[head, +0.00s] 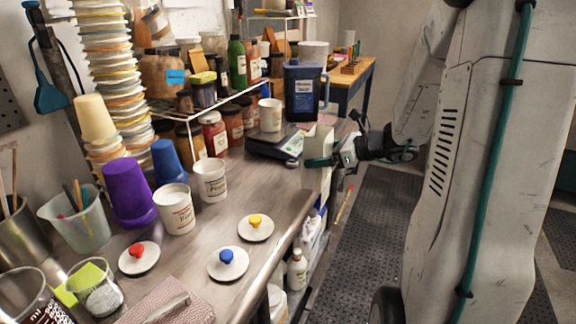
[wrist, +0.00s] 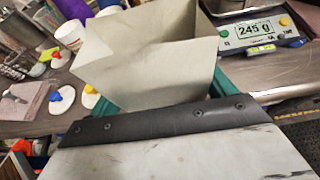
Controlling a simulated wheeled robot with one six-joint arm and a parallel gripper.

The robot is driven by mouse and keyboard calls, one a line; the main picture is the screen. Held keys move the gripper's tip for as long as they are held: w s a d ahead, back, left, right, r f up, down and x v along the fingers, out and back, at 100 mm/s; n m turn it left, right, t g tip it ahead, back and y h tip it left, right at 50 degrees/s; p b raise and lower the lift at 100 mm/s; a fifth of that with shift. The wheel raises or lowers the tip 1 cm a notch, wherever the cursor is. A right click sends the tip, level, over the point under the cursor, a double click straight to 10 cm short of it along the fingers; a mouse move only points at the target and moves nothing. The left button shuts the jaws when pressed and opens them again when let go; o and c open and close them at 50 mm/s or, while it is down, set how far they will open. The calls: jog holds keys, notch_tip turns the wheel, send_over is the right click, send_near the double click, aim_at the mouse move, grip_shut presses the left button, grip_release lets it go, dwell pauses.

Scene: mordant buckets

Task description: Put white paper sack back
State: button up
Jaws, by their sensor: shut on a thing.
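The white paper sack (head: 317,145) is upright, or nearly so, at the table's right edge, just right of the scale. In the wrist view the sack (wrist: 150,55) is pale grey-white with an open top; its contents are not visible. My gripper (head: 322,162) is shut on it, with a green finger on the sack's side. In the wrist view the green fingers show at both sides of the sack. I cannot tell whether its base touches anything.
A scale (head: 275,142) bearing a white pot (head: 270,115) stands left of the sack; its display reads 245 g in the wrist view (wrist: 262,32). A blue jug (head: 302,90) stands behind. Two white pots and three knobbed lids occupy the front table. Dark matting (head: 365,240) covers the floor.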

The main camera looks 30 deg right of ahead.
jog(key=shift+s+a+x, duration=0.1)
jog(key=shift+x, duration=1.55)
jog(key=shift+s+a+x, duration=0.1)
jog(key=shift+a+x, duration=0.05)
jog(key=shift+x, duration=1.45)
jog(key=shift+s+a+x, duration=0.1)
jog(key=shift+s+x, duration=0.05)
jog(key=shift+x, duration=1.5)
jog(key=shift+f, duration=0.25)
jog(key=shift+f, duration=0.15)
jog(key=o, duration=1.1)
